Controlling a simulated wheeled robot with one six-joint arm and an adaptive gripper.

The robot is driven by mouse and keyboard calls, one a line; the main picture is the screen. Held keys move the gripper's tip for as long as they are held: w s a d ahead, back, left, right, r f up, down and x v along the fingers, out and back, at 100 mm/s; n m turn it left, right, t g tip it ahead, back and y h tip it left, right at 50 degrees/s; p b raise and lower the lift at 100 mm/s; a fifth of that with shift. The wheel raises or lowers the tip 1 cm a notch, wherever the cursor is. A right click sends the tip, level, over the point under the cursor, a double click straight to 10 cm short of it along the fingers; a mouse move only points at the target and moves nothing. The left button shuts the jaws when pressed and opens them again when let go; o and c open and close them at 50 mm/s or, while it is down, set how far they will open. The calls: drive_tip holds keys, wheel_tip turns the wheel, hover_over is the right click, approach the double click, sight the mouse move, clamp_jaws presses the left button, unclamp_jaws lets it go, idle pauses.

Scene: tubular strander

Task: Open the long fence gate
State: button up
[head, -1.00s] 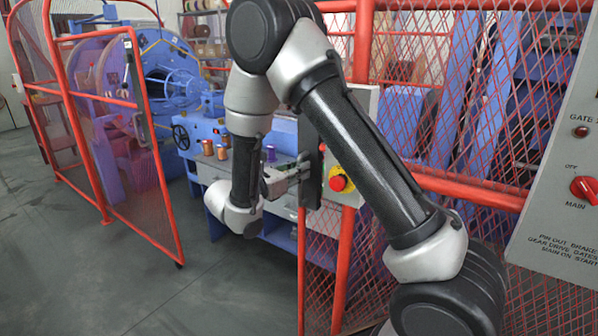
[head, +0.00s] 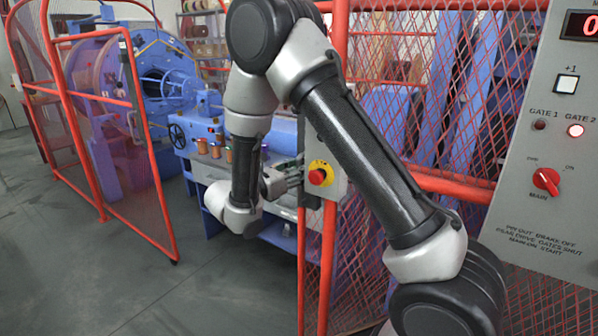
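My gripper (head: 291,178) is at the centre, beside the upper part of a red upright bar (head: 301,255) that edges a mesh fence panel. Its fingers point right, towards the dark fitting there. They are small and partly hidden, so I cannot tell whether they are shut on it. Just right stands a red post (head: 327,262) with the emergency stop box. At left, a red-framed mesh gate (head: 125,170) stands swung out from the fence, with a dark handle on its free edge. I cannot tell from the picture which panel is the long gate.
The red emergency stop button (head: 317,177) is close right of my gripper. A grey control panel (head: 530,200) stands at right; its GATE 2 lamp (head: 575,130) is lit and GATE 1 is dark. The blue machine (head: 180,85) is behind. Grey floor (head: 70,270) is clear at front left.

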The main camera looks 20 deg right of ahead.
drive_tip(key=v, duration=1.2)
drive_tip(key=shift+a, duration=0.1)
